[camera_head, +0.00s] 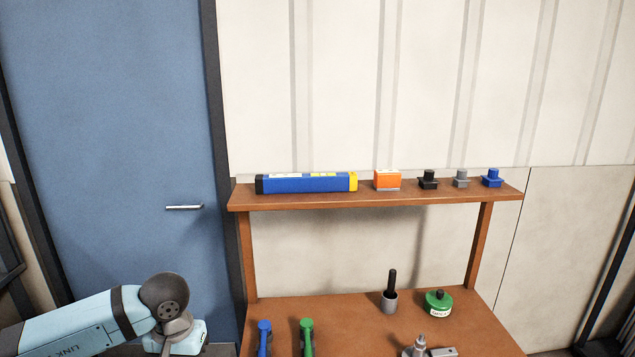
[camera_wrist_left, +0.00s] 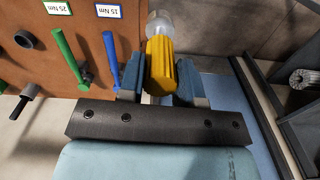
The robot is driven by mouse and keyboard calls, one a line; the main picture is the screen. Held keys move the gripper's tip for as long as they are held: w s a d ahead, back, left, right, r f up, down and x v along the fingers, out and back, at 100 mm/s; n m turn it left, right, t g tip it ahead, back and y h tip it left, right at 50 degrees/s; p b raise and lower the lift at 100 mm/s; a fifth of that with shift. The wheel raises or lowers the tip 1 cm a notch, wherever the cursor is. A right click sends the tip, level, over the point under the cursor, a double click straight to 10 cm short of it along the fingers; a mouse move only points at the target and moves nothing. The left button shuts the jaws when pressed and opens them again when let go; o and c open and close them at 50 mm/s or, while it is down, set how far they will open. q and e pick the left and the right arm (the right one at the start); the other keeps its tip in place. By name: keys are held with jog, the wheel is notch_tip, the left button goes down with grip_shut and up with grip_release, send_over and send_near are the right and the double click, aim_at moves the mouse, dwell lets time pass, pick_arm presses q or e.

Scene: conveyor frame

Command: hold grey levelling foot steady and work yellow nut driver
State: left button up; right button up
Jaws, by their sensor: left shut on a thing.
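The yellow nut driver (camera_wrist_left: 160,68) is between the two blue-grey fingers of my left gripper (camera_wrist_left: 159,80), which is shut on its handle, in the left wrist view. A pale rounded part (camera_wrist_left: 159,24) shows beyond the handle's far end; I cannot tell what it is. In the head view my left arm comes in at the lower left, and its fingers and the nut driver are out of frame. A grey piece with an upright stud (camera_head: 420,342) is cut off by the bottom edge; it may be the levelling foot. My right gripper is not in view.
The brown bench (camera_head: 340,312) carries a blue-handled tool (camera_head: 264,337), a green-handled tool (camera_head: 307,336), a grey cup with a black handle (camera_head: 390,300) and a green round can (camera_head: 438,303). A shelf (camera_head: 375,198) above holds a blue case and small parts. A blue door (camera_head: 110,130) stands left.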

pick_arm(q)
jog(key=s+r+p, duration=0.5)
jog(key=r+p, duration=0.1)
jog(key=shift+r, duration=0.2)
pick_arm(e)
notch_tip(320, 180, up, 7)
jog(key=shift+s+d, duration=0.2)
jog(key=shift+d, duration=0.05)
pick_arm(q)
jog(key=shift+s+a, duration=0.1)
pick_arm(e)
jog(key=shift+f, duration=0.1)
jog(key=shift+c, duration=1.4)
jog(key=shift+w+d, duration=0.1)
